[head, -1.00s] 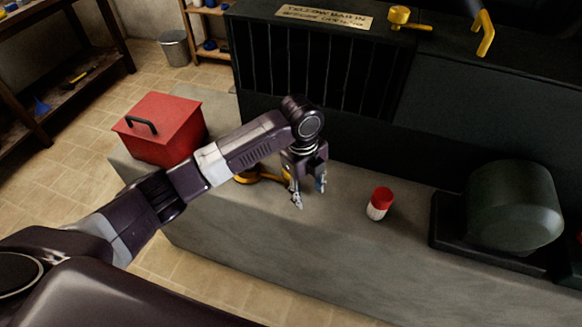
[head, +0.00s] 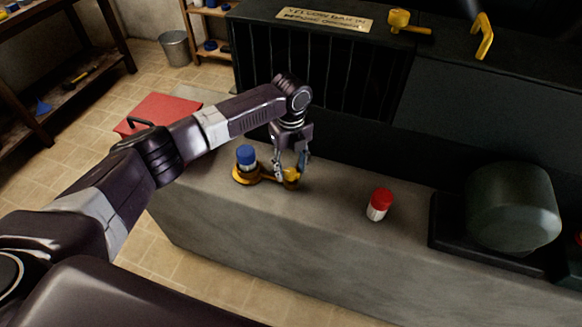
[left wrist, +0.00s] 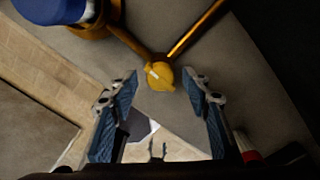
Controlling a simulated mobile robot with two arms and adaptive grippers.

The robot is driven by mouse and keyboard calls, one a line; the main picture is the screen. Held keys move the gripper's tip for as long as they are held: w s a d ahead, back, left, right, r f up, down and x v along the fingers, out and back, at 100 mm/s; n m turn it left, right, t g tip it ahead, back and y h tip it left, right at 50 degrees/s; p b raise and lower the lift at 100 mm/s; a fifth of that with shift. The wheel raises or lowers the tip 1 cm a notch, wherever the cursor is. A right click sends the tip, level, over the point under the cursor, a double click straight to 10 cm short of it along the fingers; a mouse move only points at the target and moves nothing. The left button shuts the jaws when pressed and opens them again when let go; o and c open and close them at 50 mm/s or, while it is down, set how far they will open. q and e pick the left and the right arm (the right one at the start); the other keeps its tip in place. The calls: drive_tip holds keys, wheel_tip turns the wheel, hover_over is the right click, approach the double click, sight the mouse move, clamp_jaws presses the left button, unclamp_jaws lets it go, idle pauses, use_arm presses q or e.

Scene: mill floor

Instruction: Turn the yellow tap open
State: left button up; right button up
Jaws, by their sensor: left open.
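A yellow knob (head: 291,176) with a bar running to an orange ring base (head: 243,178) is on the grey bench. In the left wrist view the knob (left wrist: 160,77) has a second bar slanting up right. My left gripper (head: 291,172) points down at the knob, open. In the wrist view its fingers (left wrist: 160,115) lie on either side, with the knob just beyond the tips; I see no contact. Another yellow tap-like fitting (head: 402,20) with a short lever is on the dark machine. I cannot tell which is the task's tap. My right gripper is out of view.
A blue-capped container (head: 246,155) stands on the ring base, close left of my gripper. A red-capped jar (head: 380,204) stands to the right. A red toolbox (head: 165,108) is partly hidden behind my left arm. A dark motor-like drum (head: 512,208) stands at far right.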

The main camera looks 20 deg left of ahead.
use_arm(q)
drive_tip(key=shift+f, duration=0.25)
drive_tip(key=shift+c, duration=0.2)
drive_tip(key=c, duration=1.1)
